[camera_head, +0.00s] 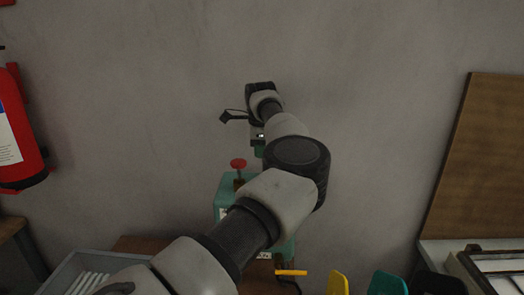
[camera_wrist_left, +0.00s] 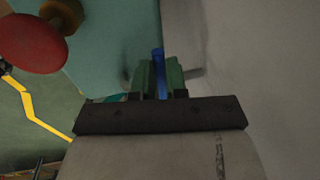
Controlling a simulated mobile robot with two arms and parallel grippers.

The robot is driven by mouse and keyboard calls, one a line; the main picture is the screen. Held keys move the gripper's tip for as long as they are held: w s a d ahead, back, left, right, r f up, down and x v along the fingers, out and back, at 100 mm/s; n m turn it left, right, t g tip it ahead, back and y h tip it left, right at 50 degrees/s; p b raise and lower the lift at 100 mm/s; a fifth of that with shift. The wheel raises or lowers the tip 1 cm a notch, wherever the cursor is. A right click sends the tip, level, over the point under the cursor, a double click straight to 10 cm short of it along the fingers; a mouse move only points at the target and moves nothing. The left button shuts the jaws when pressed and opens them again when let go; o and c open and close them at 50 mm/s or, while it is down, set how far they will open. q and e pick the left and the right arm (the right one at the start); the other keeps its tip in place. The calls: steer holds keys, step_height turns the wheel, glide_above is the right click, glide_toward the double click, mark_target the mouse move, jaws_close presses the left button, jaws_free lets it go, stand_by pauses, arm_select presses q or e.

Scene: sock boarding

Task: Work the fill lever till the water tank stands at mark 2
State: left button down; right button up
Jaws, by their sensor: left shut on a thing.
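My left gripper (camera_head: 259,150) is high over the back of a teal machine (camera_head: 226,188), and my arm hides much of the machine. In the left wrist view the gripper's green fingers (camera_wrist_left: 159,78) are shut on a narrow blue piece (camera_wrist_left: 158,60); whether it is the fill lever's handle I cannot tell for sure. A red knob (camera_head: 238,163) on a brass stem stands on top of the machine; it also shows in the left wrist view (camera_wrist_left: 30,42). No water level or mark 2 can be made out. My right gripper is out of view.
A grey wall stands close behind the machine. A grey tray (camera_head: 68,271) is at lower left, a fire extinguisher (camera_head: 20,130) at far left. Yellow (camera_head: 338,284) and teal (camera_head: 388,284) pieces stand at lower right, near a brown board (camera_head: 485,165).

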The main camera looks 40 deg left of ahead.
arm_select(q)
steer(key=c, duration=1.1)
jaws_free()
steer(key=shift+c, duration=0.2)
steer(key=shift+r, duration=0.15)
steer(key=shift+r, duration=0.3)
step_height(320, 180, up, 10)
steer(key=s+d+b, duration=0.1)
steer(key=shift+s+d+b, duration=0.15)
steer(key=shift+s+b, duration=0.15)
steer(key=shift+b, duration=0.05)
